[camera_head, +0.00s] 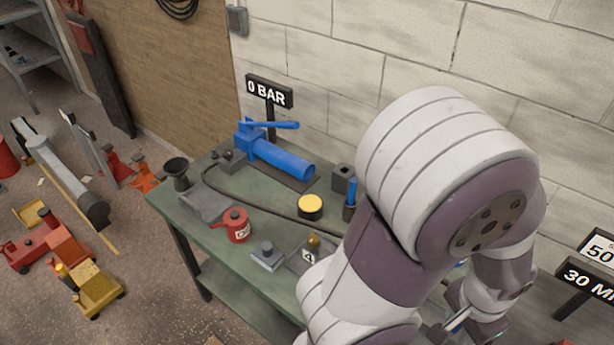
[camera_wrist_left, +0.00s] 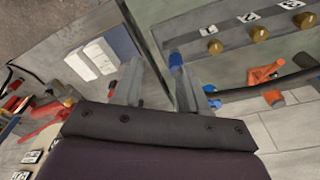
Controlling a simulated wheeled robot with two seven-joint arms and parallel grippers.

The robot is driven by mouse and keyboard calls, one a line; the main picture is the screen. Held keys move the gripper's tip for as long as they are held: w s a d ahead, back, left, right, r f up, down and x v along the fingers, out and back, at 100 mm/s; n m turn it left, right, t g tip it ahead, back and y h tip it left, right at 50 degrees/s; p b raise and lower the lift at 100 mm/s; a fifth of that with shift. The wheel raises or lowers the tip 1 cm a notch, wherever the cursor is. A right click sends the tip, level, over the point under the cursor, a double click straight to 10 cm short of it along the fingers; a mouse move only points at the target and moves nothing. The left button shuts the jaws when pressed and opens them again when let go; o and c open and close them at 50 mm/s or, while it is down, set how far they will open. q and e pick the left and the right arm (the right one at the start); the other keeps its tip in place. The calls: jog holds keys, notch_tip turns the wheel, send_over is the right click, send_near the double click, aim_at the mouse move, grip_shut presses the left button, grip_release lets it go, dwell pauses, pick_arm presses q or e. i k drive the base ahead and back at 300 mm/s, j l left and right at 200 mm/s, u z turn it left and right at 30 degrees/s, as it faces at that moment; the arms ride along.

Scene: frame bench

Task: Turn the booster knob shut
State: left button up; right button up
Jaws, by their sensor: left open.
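In the head view another brass knob (camera_head: 313,242) stands on the green bench (camera_head: 215,240) beside a tag reading 4. I cannot tell which knob is the booster's. My right gripper is not in view.
A blue pump (camera_head: 272,155) stands on the bench before a 0 BAR sign (camera_head: 269,91). A red can (camera_head: 236,225) and a yellow-topped tin (camera_head: 310,206) stand nearby. An orange part (camera_wrist_left: 265,73) shows in the wrist view. My arm hides the bench's right part.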

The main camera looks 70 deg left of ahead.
aim_at(228, 155)
jog(key=k+j+u, duration=0.1)
jog(key=u, duration=2.45)
jog(key=j+z, duration=0.15)
jog(key=z, duration=0.25)
jog(key=i+j+z, duration=0.1)
jog(key=z, duration=0.35)
jog(key=j+z, duration=0.25)
jog(key=z, duration=0.15)
jog(key=j+z, duration=0.35)
jog(key=j, duration=0.8)
jog(key=j+z, duration=0.35)
jog(key=j, duration=1.3)
jog(key=k, duration=0.05)
